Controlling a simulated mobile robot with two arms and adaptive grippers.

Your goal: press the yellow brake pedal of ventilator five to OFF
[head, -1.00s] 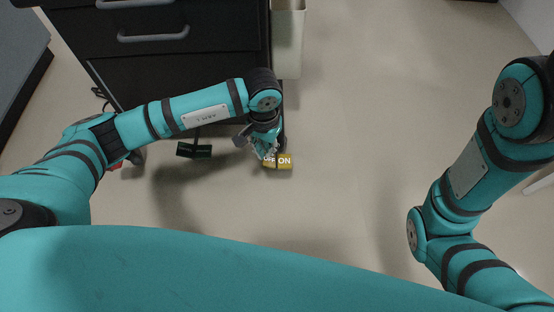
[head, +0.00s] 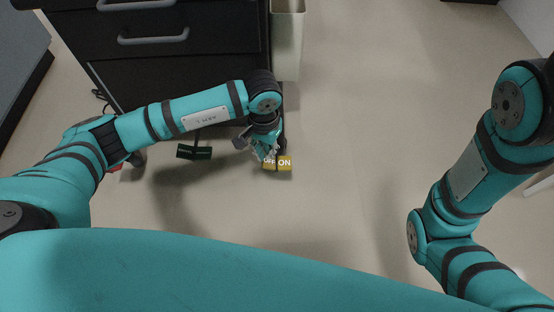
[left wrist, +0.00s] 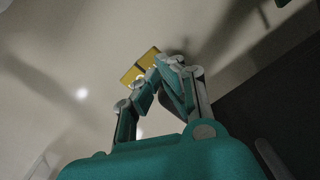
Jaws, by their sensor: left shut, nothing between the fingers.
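The yellow brake pedal (head: 284,163) is low at the front right corner of the black drawer cabinet, just above the floor. It has an OFF half on the left and an ON half on the right. My left gripper (head: 266,154) is shut and empty, pointing down at the OFF half and partly covering it. In the left wrist view the fingertips (left wrist: 160,66) overlap the near part of the yellow pedal (left wrist: 139,67). I cannot tell whether they touch it. My right arm shows at the right, but its gripper is out of view.
The black cabinet (head: 180,72) with grey handles stands behind my left arm. A dark green pedal (head: 194,152) is left of the yellow one, and a red pedal (head: 115,168) is farther left. A pale bin (head: 287,45) hangs at the cabinet's side. The floor (head: 350,130) at right is clear.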

